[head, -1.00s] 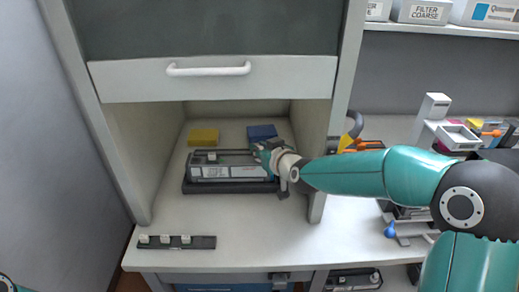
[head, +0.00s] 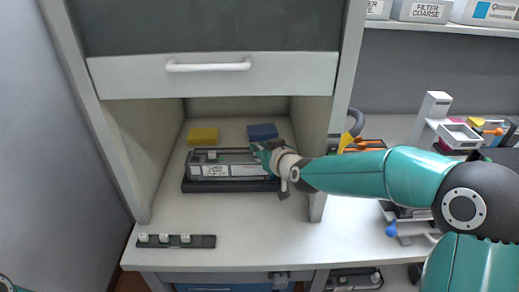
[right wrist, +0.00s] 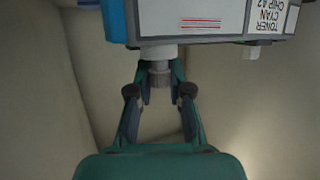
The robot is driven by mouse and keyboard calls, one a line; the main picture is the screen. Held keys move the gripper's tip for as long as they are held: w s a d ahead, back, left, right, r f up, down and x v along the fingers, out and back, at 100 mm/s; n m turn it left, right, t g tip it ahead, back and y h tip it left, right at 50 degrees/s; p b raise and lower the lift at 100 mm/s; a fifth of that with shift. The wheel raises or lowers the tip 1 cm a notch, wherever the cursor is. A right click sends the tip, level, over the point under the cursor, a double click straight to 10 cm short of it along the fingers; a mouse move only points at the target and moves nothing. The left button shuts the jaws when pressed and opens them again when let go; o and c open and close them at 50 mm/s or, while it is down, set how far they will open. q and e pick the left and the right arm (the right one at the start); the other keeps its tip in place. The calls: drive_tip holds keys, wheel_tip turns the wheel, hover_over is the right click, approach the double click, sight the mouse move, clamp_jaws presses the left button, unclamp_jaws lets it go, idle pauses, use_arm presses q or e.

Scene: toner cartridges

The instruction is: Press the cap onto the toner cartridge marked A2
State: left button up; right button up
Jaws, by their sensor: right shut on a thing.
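The toner cartridge (head: 228,171) lies in a dark cradle (head: 232,186) inside the cabinet bay. In the right wrist view its label reads TONER CYAN CHIP A2 (right wrist: 265,17). My right gripper (head: 262,153) is at the cartridge's right end. In the right wrist view (right wrist: 160,82) its fingers are shut on a small grey ribbed cap (right wrist: 160,73). The cap is lined up with the white port (right wrist: 158,52) on the cartridge and looks against it; I cannot tell how far it is seated. My left gripper is out of view.
A yellow block (head: 203,136) and a blue block (head: 262,132) stand behind the cartridge. A black strip with several white pieces (head: 176,241) lies at the front left. The cabinet's right side wall (head: 316,140) is close to my right arm. The front shelf is mostly clear.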

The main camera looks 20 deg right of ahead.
drive_tip(key=o, duration=0.9)
